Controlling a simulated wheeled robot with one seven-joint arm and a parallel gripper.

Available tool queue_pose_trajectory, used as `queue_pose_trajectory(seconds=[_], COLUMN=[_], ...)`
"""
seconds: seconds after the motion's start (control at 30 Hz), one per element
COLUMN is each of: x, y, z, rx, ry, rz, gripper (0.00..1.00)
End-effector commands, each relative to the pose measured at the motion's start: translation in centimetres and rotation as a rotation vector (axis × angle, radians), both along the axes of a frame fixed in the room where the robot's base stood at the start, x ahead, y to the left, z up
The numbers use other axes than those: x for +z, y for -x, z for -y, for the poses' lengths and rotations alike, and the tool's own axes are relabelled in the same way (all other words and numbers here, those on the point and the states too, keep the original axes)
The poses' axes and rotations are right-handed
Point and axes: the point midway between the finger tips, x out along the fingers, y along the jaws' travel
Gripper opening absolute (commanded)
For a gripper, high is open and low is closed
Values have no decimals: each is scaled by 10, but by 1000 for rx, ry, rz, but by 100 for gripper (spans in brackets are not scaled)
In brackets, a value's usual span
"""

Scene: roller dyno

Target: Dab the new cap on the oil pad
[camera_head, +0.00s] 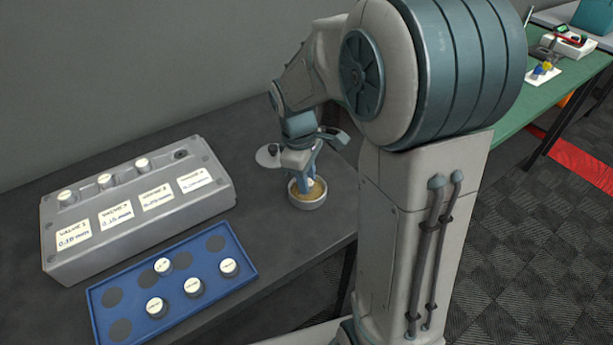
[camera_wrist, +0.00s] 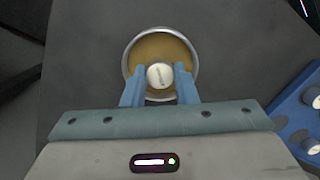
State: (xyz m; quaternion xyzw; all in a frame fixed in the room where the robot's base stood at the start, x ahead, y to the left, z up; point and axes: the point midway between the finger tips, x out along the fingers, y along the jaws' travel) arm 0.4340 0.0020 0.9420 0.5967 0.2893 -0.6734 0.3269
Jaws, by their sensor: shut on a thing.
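My gripper (camera_wrist: 160,84) is shut on a small round cap (camera_wrist: 160,75) with a white labelled top, seen in the wrist view. The cap is held over the oil pad (camera_wrist: 150,47), a tan pad in a round, pale-rimmed dish. In the head view the fingers reach down into the dish (camera_head: 307,204) on the dark table, and my gripper (camera_head: 308,181) hides the cap there. I cannot tell whether the cap touches the pad.
A grey block (camera_head: 140,230) with valve labels and several caps stands at left. A blue tray (camera_head: 247,267) holding several caps lies in front of it. A green table (camera_head: 530,105) stands at far right.

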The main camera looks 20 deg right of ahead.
Motion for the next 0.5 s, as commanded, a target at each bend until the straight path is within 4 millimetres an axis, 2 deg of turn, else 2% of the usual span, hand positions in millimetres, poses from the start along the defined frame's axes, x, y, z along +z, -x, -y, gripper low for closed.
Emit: queue_pose_trajectory(seconds=[0.5], x=[-7], y=[0], z=[0], rx=[0], ry=[1], rz=[-1], gripper=[8])
